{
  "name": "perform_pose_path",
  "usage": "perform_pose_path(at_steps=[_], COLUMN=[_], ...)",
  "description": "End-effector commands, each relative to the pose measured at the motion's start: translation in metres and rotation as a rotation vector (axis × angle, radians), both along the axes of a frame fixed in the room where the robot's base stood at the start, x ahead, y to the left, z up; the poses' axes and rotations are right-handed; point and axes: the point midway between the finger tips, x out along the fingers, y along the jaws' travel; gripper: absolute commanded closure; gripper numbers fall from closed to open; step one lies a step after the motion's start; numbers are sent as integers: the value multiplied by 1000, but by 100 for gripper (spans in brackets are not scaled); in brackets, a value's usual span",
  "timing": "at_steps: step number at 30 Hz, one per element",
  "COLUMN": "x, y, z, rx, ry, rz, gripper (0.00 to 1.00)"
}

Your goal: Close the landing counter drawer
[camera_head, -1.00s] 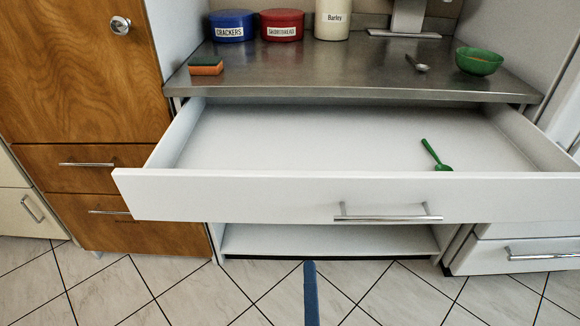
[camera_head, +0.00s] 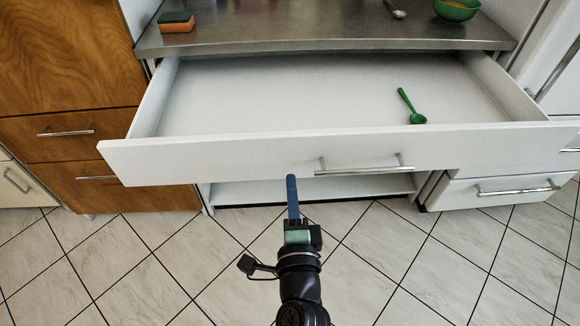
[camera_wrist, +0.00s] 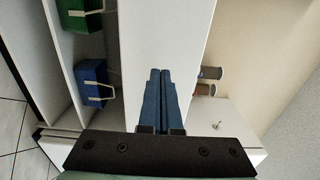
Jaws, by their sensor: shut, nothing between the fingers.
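The landing counter drawer is pulled out under the metal counter; its white front (camera_head: 240,156) with a chrome bar handle (camera_head: 365,165) faces me. A green spoon (camera_head: 412,108) lies inside it, right of the middle. My gripper (camera_head: 291,180) has its blue fingers shut together and empty. In the head view its tips appear at the lower edge of the drawer front, left of the handle; I cannot tell whether they touch. In the wrist view the shut fingers (camera_wrist: 159,75) point over a white panel (camera_wrist: 165,35).
The metal counter (camera_head: 310,32) holds an orange-green sponge (camera_head: 176,22), a metal spoon (camera_head: 396,10) and a green bowl (camera_head: 457,9). Wooden cabinets (camera_head: 70,70) stand at left, another white drawer (camera_head: 490,190) at right. The tiled floor (camera_head: 400,260) in front is clear.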

Motion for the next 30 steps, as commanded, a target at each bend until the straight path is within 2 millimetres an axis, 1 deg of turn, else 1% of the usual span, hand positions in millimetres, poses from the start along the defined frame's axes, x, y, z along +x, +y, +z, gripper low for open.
perform_pose_path(at_steps=[1, 3, 9, 14, 24, 28, 30], x=[9, 19, 36, 40, 41, 46, 52], y=[0, 0, 0, 0, 0, -6, -12], z=[2, 2, 1, 0, 0, -1, -2], rx=[0, -1, -1, 0, -1, -1, -2], ry=[-2, -2, -1, 0, -1, -2, -4], rz=[0, 0, 0, 0, 0, -1, -2], gripper=[100, 100, 100, 100, 100, 100, 100])
